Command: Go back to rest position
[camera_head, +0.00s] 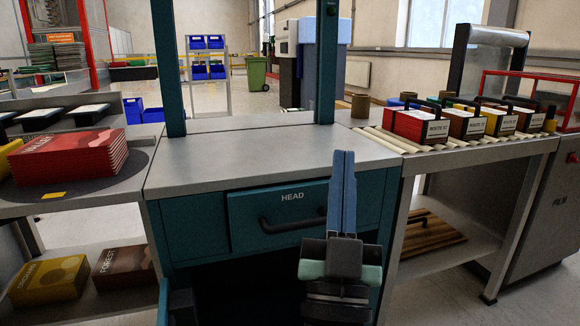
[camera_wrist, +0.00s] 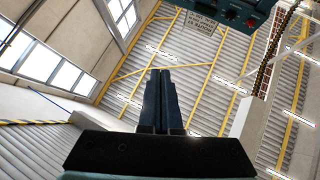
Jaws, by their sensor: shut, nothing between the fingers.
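My gripper (camera_head: 343,155) is raised in front of the teal workbench, its fingers together and pointing up, with nothing between them. In the wrist view my gripper (camera_wrist: 161,72) shows its two dark fingers side by side against the ceiling. The bench's grey top (camera_head: 240,155) is bare. Its drawer marked HEAD (camera_head: 285,215) is closed, and the fingers cover part of its right side in the head view.
A stack of red booklets (camera_head: 68,157) lies on the left table. Several labelled boxes with handles (camera_head: 417,124) stand on the roller conveyor (camera_head: 385,139) at right. A lower shelf at left holds a yellow box (camera_head: 48,280) and a brown box (camera_head: 123,269).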

